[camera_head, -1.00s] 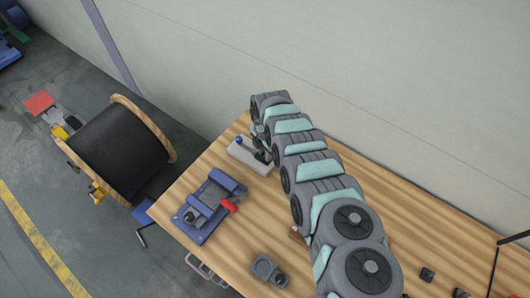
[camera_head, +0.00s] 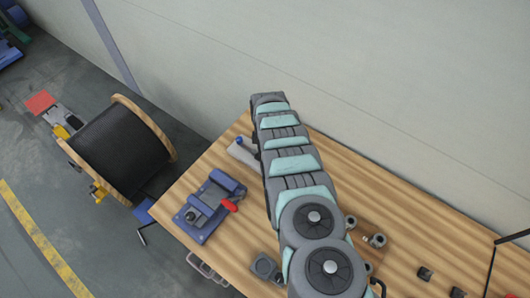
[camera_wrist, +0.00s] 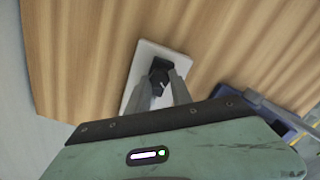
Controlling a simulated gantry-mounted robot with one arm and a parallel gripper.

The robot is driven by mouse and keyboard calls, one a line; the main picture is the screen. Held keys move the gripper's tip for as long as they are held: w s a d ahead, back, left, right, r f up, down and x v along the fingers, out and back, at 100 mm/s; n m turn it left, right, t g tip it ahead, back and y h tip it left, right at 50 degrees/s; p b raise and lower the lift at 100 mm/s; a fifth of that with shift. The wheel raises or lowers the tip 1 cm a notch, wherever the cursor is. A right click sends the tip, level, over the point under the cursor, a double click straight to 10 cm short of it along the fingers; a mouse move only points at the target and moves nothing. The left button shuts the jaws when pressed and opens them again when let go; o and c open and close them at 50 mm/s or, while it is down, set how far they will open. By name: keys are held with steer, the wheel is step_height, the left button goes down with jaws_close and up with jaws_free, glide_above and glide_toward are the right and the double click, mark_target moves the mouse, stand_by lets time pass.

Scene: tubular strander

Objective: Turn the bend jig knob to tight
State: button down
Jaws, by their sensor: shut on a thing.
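The bend jig shows as a pale plate (camera_head: 240,151) near the table's left back edge, with a blue ball (camera_head: 239,140) on it. My arm covers much of it in the head view. In the wrist view the pale plate (camera_wrist: 137,92) lies on the wood and carries a black knob (camera_wrist: 159,66). My gripper (camera_wrist: 162,79) is shut on the knob, one grey finger on each side. The knob's setting cannot be read. My gripper is hidden behind my arm in the head view.
A blue fixture (camera_head: 208,207) with a red handle stands in front of the jig, on the table's left. A grey bracket (camera_head: 265,267) lies near the front. A wooden block with grey rollers (camera_head: 377,240) is right of my arm. A wall runs behind the table.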

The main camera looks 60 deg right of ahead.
steer(key=m+b, duration=0.2)
steer(key=m, duration=0.4)
steer(key=shift+w+f+m, duration=0.1)
steer(key=shift+m, duration=0.2)
steer(key=m+b, duration=0.2)
steer(key=m, duration=0.3)
steer(key=shift+b, duration=0.3)
steer(key=c, duration=1.1)
jaws_free()
steer(key=shift+c, duration=0.2)
